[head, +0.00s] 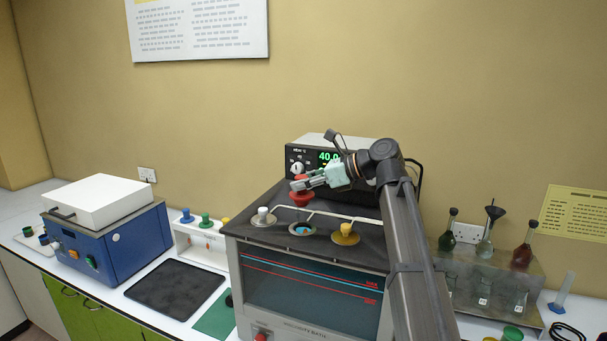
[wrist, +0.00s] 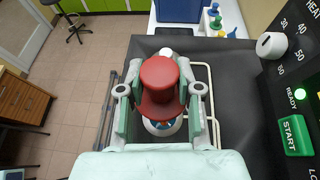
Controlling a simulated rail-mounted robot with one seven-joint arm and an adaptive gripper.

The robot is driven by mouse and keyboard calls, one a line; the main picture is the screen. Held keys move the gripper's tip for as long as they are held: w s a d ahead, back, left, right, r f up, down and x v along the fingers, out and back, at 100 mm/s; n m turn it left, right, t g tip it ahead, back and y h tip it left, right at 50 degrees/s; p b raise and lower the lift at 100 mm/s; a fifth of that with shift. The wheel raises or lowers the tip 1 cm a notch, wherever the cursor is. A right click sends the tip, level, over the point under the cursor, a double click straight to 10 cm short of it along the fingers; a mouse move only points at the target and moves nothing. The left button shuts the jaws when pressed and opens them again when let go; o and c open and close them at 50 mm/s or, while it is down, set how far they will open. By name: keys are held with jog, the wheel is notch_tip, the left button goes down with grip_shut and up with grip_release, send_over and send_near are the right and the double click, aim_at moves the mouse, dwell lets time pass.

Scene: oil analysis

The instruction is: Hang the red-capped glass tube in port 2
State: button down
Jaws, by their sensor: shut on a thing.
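My gripper (head: 306,184) is shut on the red cap (head: 302,198) above the dark top of the bath. In the wrist view the red cap (wrist: 160,85) sits between the two fingers of my gripper (wrist: 160,105). The glass tube under the cap cannot be made out. The bath's middle port (head: 302,229) is a pale ring with blue inside, below the cap. It shows partly in the wrist view (wrist: 163,127), mostly hidden by the cap. No port number can be read.
A white-capped port (head: 262,217) is left of the middle port and a yellow-capped one (head: 346,234) right. A bent pale rail (head: 335,213) runs behind them. The heater control unit (head: 298,158) stands at the back. A white rack (head: 200,242) stands left, a flask stand (head: 485,265) right.

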aim_at(304, 215)
jog(key=shift+f, duration=4.3)
jog(key=shift+f, duration=0.4)
jog(key=c, duration=0.7)
grip_release()
jog(key=shift+s, duration=0.1)
jog(key=shift+d, duration=0.1)
jog(key=v, duration=1.2)
